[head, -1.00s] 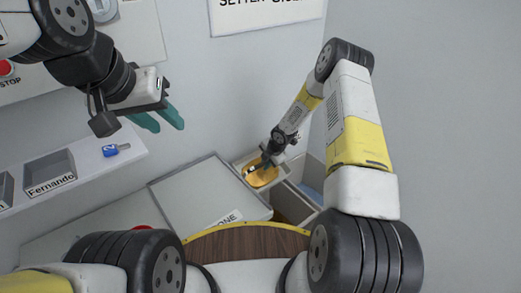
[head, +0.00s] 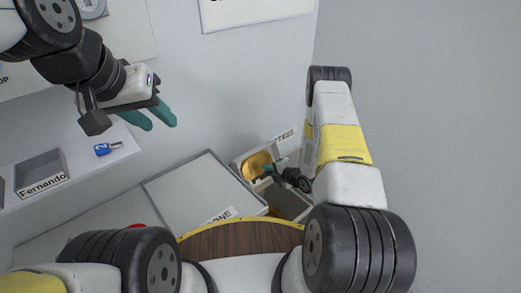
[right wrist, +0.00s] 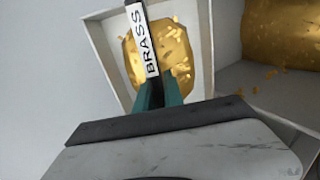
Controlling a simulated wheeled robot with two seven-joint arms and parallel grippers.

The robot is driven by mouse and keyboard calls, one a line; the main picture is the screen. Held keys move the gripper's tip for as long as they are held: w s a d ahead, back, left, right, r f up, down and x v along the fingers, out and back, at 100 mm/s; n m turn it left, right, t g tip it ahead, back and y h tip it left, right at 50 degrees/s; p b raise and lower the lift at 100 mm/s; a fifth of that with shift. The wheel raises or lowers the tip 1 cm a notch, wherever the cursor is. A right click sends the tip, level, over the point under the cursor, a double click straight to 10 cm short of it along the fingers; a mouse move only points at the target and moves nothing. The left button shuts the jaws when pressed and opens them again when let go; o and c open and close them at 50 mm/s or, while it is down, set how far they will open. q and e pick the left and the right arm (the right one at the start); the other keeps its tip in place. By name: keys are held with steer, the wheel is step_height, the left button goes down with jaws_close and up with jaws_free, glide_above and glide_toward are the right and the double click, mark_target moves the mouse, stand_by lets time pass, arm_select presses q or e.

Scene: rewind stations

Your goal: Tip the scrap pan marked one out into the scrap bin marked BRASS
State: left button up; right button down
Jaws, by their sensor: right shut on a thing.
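My right gripper (head: 270,170) is over the scrap bins at the end of the extended right arm. In the right wrist view its teal fingers (right wrist: 158,95) are closed together; the gripped part of the scrap pan is mostly hidden. A white strip reading BRASS (right wrist: 143,40) rises just beyond the fingertips. Behind it is a light-walled container (right wrist: 97,38) with gold scrap and loose chips. In the head view, gold scrap (head: 257,164) shows in the bin beside the gripper. I cannot clearly separate pan from bin. My left gripper (head: 150,117) is open and empty, high at the left.
A STEEL label (head: 285,134) stands behind the bins. A grey open bin (head: 290,203) lies nearer me. A flat grey panel (head: 190,190) is left of the bins. A shelf holds a Fernando tray (head: 42,172) and a blue tag (head: 106,149). More gold scrap (right wrist: 285,35) lies at right.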

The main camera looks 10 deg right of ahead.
steer(key=shift+s+d+f+t+y, duration=0.3)
steer(key=shift+s+f+t+y, duration=0.15)
steer(key=shift+f+t, duration=0.2)
steer(key=shift+s+d+f+t+y, duration=0.35)
steer(key=shift+s+f+t, duration=0.1)
steer(key=shift+f+t, duration=0.15)
steer(key=shift+s+d+f+t+y, duration=0.25)
steer(key=shift+s+f+t+y, duration=0.2)
steer(key=shift+f+t, duration=0.15)
